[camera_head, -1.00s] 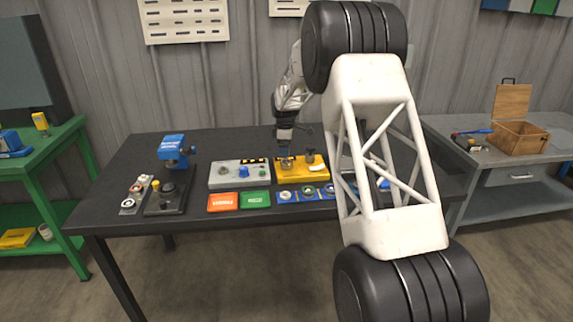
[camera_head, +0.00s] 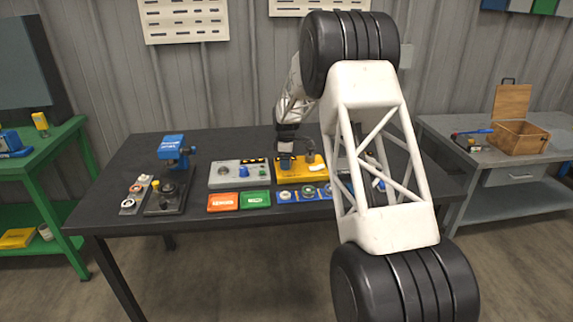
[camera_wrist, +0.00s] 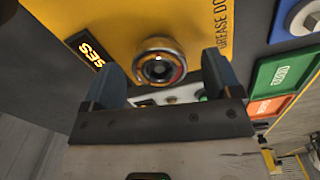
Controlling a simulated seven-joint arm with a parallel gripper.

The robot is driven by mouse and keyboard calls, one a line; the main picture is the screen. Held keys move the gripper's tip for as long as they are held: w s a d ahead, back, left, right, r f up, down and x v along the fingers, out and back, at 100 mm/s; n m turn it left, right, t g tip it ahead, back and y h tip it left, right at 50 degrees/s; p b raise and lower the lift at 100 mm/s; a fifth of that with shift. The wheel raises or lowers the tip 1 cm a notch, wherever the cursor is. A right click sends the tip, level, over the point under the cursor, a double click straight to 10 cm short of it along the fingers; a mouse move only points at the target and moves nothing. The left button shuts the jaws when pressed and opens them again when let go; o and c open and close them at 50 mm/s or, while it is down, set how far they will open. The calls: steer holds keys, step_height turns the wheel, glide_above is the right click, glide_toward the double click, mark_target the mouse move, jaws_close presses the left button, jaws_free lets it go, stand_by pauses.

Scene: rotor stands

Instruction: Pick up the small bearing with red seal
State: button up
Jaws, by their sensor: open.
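A round metal piece with a dark centre and a reddish ring (camera_wrist: 160,62) stands on the yellow station (camera_wrist: 100,20) in the wrist view; it looks like the small bearing with red seal. My gripper (camera_wrist: 163,78) is open, its two dark fingertips at either side of the piece and slightly short of its middle in the picture. Contact cannot be told. In the head view my gripper (camera_head: 287,162) is low over the left part of the yellow station (camera_head: 313,175) and hides the piece there.
A dark knob post (camera_head: 310,158) rises beside my gripper. A grey panel (camera_head: 222,175) with a blue knob is left. In front lie an orange box (camera_head: 223,202), a green box (camera_head: 255,199) and a blue tray (camera_head: 297,198) of ring parts. A blue press (camera_head: 172,150) stands far left.

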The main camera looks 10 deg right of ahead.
stand_by(0.4)
steer(key=c, duration=1.1)
steer(key=shift+r, duration=0.2)
steer(key=shift+c, duration=0.2)
steer(key=shift+r, duration=1.4)
steer(key=shift+s+r, duration=0.1)
steer(key=shift+r, duration=0.15)
steer(key=s+r, duration=0.1)
steer(key=s, duration=1.4)
steer(key=shift+s+d+r, duration=0.2)
steer(key=shift+s+d, duration=0.15)
steer(key=shift+r, duration=0.15)
steer(key=shift+r, duration=1.35)
